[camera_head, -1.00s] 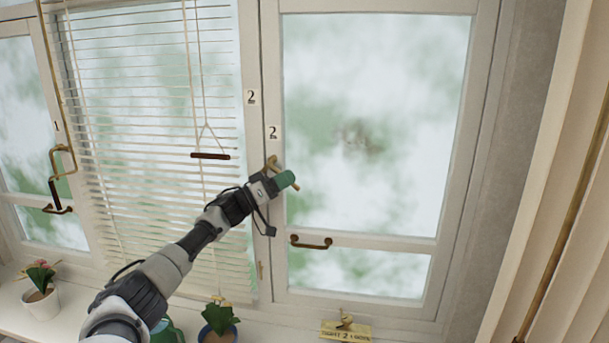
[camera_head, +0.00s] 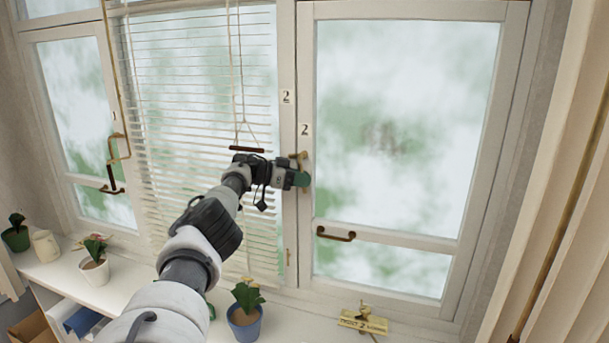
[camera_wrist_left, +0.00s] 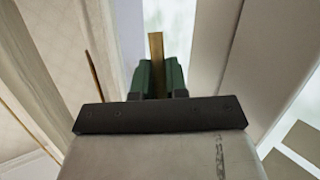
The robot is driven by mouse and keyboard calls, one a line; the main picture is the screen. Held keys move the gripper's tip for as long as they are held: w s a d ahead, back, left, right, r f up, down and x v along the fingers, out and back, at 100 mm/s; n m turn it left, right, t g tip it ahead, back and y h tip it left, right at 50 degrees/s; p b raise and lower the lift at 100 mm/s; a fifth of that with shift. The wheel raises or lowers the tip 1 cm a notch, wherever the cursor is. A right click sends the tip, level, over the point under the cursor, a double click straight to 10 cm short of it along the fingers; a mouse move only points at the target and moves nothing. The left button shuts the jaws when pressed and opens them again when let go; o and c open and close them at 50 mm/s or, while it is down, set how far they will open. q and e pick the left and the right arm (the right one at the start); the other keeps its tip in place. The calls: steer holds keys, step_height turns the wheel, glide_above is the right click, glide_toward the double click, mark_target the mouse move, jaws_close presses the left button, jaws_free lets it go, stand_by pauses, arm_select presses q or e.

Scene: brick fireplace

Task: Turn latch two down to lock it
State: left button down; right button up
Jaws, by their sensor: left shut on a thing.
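Latch two (camera_head: 299,155) is brass and sits on the frame of the right window, just below a "2" label. Its top shows above my gripper in the head view; the lower part is hidden. My left gripper (camera_head: 302,179), with green fingertips, is at the latch. In the left wrist view a brass bar of the latch (camera_wrist_left: 156,45) stands up between the two green fingers (camera_wrist_left: 158,78), which are shut on it. My right gripper is not in view.
A brown pull handle (camera_head: 336,234) is on the right window. Blinds (camera_head: 190,120) hang left of the latch, with a wooden cord bar (camera_head: 247,149). Below are a potted plant (camera_head: 245,308) and a yellow sign (camera_head: 362,322) on the sill.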

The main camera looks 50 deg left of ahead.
arm_select(q)
steer(key=shift+s+f+y, duration=0.1)
steer(key=shift+f+y, duration=0.1)
steer(key=shift+y, duration=0.1)
steer(key=c, duration=1.2)
jaws_free()
steer(key=shift+a, duration=0.1)
steer(key=shift+o, duration=0.2)
steer(key=shift+r, duration=0.1)
steer(key=s+a+b, duration=0.2)
steer(key=s+a, duration=0.1)
steer(key=s, duration=0.3)
steer(key=s+a+b, duration=0.2)
steer(key=s+a, duration=0.1)
steer(key=s, duration=0.4)
steer(key=shift+a+r, duration=0.25)
steer(key=shift+r, duration=0.15)
steer(key=shift+s, duration=0.1)
